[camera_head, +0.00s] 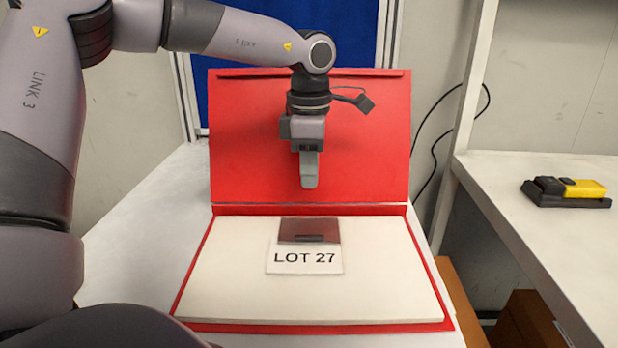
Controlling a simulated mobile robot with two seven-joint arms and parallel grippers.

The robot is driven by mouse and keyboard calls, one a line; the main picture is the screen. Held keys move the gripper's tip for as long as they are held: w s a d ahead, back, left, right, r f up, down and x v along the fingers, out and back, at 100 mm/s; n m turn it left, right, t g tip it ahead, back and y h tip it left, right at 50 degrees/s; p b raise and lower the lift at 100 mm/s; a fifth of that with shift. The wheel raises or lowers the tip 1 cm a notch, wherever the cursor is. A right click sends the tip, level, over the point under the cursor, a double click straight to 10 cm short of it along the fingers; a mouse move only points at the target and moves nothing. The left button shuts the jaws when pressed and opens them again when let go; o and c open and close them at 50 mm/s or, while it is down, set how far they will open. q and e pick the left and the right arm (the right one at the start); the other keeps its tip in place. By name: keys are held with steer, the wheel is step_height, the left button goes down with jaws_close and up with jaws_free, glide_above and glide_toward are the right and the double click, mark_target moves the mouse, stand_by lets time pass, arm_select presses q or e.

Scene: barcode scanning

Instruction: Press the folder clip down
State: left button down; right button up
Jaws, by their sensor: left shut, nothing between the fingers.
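A red folder (240,110) lies open on a white table, its cover standing up at the back. A stack of white paper (225,270) lies in its lower half. A dark reddish-brown piece with a small dark slot, apparently the folder clip (309,225), sits at the middle of the paper's far part, directly above a label reading "LOT 27" (305,266). Whether the clip is raised or flat is hard to tell. My left gripper (309,186) is shut and empty, pointing down in front of the cover, above and apart from the clip. My right gripper is out of view.
A white side table (540,240) at the right holds a black and yellow device (567,190). A dark cable (440,130) hangs behind the folder. A blue panel (290,40) stands at the back. The table left of the folder is clear.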

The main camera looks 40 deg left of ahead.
arm_select(q)
step_height(320, 180, up, 4)
steer(key=p, duration=0.2)
steer(key=shift+r+p, duration=0.1)
steer(key=shift+p, duration=0.25)
stand_by(0.4)
